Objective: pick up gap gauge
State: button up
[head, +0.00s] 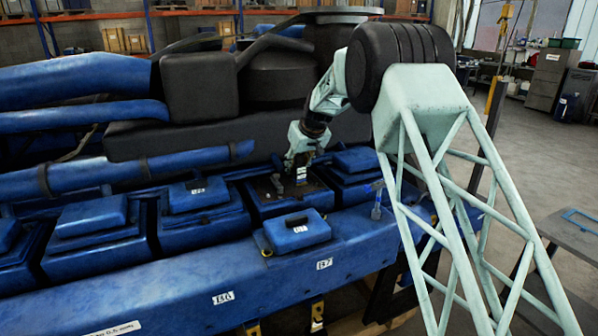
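My gripper (300,174) points down over an uncovered compartment (263,195) in the row of blue engine covers. The gripper is small and dark in the head view, and I cannot tell whether its fingers are open or shut. I cannot make out a gap gauge for certain; it may be too small to see or hidden by the gripper. A small grey upright tool (377,198) stands on the engine ledge right of the gripper, but I cannot tell what it is.
A loose blue cover (297,231) with a handle lies on the ledge in front of the compartment. Closed blue covers (197,195) (356,162) flank it. Dark engine housings (200,85) rise behind. A grey table (575,235) stands at the right, with open floor beyond.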

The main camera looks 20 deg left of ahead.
jog(key=shift+x, duration=1.35)
jog(key=c, duration=0.9)
jog(key=shift+r, duration=0.2)
jog(key=shift+c, duration=0.5)
notch_tip(320, 180, up, 28)
jog(key=shift+b, duration=0.4)
jog(key=shift+f, duration=0.1)
